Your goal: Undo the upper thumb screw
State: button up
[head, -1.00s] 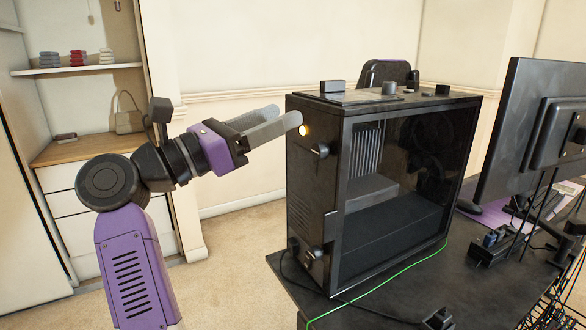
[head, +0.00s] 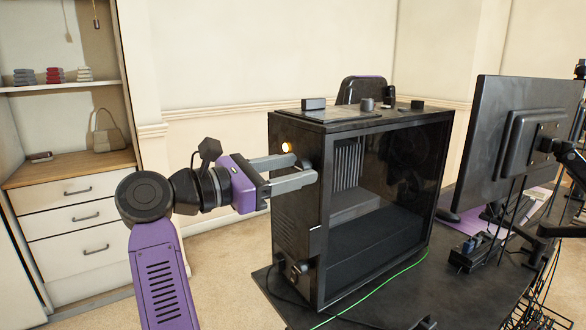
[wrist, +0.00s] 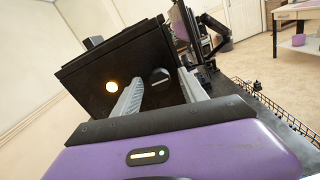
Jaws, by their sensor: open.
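The black computer case (head: 297,235) stands upright on the desk with its clear side panel facing right. The upper thumb screw (wrist: 159,76) is a dark knob with a pale line across it, on the case's narrow face. In the wrist view it shows between my two fingers. My gripper (head: 304,167) is open, its grey fingers reaching to the case around the knob's level. In the head view the fingers largely hide that knob. I cannot tell whether they touch it. A lower thumb screw (head: 302,268) sits near the bottom of the same face.
A round orange-lit button (head: 287,147) sits above my fingers; it also shows left of them in the wrist view (wrist: 111,85). Small dark objects (head: 367,104) lie on the case top. A monitor (head: 520,150) stands right. A green cable (head: 375,290) crosses the desk (head: 400,305).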

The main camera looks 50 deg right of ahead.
jog(key=shift+d, duration=0.2)
grip_shut()
